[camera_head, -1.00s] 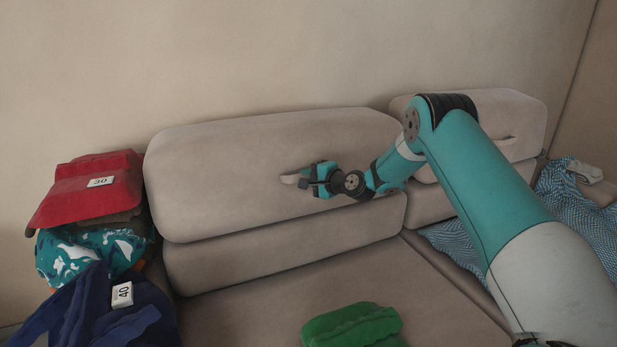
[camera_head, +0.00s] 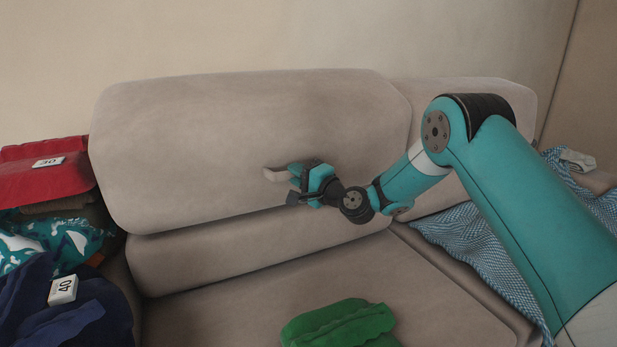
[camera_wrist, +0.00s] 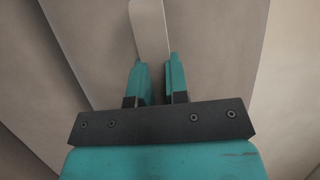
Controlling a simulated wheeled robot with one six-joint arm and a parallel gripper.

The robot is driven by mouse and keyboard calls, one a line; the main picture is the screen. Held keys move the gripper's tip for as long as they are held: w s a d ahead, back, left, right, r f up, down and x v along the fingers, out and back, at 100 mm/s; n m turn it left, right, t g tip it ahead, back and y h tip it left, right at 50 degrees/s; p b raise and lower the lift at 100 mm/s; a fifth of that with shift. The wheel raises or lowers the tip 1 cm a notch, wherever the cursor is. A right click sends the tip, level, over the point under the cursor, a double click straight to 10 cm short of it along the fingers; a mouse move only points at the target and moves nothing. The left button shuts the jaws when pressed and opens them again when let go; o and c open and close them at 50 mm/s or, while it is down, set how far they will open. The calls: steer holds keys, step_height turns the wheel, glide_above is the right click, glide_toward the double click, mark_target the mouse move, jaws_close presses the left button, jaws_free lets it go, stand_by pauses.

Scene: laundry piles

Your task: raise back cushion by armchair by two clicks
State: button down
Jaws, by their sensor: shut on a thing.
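The large beige back cushion (camera_head: 200,150) fills the middle of the head view, above a lower beige cushion (camera_head: 210,255). A pale tab (camera_head: 276,174) sticks out from its front face. My gripper (camera_head: 296,183) is shut on this tab, right at the cushion's face. In the wrist view, the pale tab (camera_wrist: 150,28) runs up from between my two teal fingers (camera_wrist: 155,82). A second back cushion (camera_head: 475,100) stands to the right, partly behind my arm. I see no armchair that I can make out.
A red folded item (camera_head: 45,175) with a "30" tag and dark blue cloth (camera_head: 65,310) with a "40" tag are piled at the left. A green folded item (camera_head: 340,325) lies on the seat. Blue patterned cloth (camera_head: 475,245) lies at the right.

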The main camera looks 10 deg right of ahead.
steer(key=c, duration=1.1)
jaws_free()
steer(key=shift+c, duration=0.2)
steer(key=b+v, duration=1.1)
steer(key=v, duration=0.6)
steer(key=shift+b, duration=0.4)
steer(key=shift+s+d, duration=0.1)
steer(key=shift+s, duration=0.05)
